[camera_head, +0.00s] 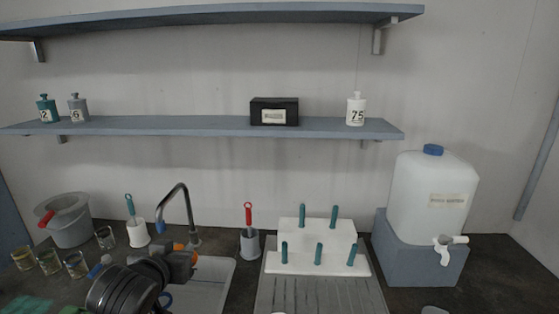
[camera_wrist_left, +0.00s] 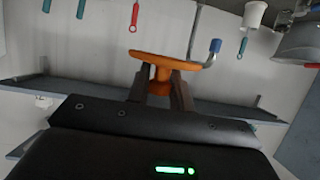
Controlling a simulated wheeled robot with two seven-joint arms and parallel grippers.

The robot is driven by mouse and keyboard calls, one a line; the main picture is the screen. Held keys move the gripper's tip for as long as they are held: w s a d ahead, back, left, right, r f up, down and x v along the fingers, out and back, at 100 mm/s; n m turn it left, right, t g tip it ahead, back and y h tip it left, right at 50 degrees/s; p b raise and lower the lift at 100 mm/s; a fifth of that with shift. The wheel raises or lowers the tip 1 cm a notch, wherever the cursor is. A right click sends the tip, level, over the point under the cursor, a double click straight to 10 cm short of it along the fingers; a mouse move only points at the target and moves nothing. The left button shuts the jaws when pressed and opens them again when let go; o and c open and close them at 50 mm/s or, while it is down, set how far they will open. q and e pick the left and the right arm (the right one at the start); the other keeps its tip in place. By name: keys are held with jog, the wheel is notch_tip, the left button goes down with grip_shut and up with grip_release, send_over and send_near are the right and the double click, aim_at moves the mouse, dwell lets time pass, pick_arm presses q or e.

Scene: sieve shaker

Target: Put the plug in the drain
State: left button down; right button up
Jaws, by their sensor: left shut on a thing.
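My left gripper (camera_wrist_left: 160,90) is shut on the stem of an orange plug (camera_wrist_left: 166,62). In the left wrist view the plug's round disc shows nearly edge-on beyond the fingertips. In the head view my left arm comes in from the lower left, and the gripper is over the left part of the sink (camera_head: 205,283), beside the tap (camera_head: 192,231). The plug is held up in the air, clear of the sink. The drain cannot be seen; the arm covers part of the sink. My right gripper is not in view.
A ribbed draining board (camera_head: 320,296) with a white peg rack (camera_head: 318,262) is right of the sink. Brush holders (camera_head: 250,242) stand behind the sink. Glasses (camera_head: 76,264) and a grey bucket (camera_head: 70,222) are at left, a white water container (camera_head: 432,195) at right.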

pick_arm(q)
jog(key=shift+w+a+r, duration=0.1)
jog(key=shift+w+r, duration=0.05)
jog(key=shift+r, duration=0.5)
jog(key=shift+w+a+r, duration=0.1)
jog(key=shift+w+r, duration=0.05)
jog(key=shift+r, duration=0.45)
jog(key=f, duration=0.2)
jog(key=s+f, duration=0.1)
jog(key=f, duration=0.2)
jog(key=shift+s+f, duration=0.3)
jog(key=shift+f, duration=0.05)
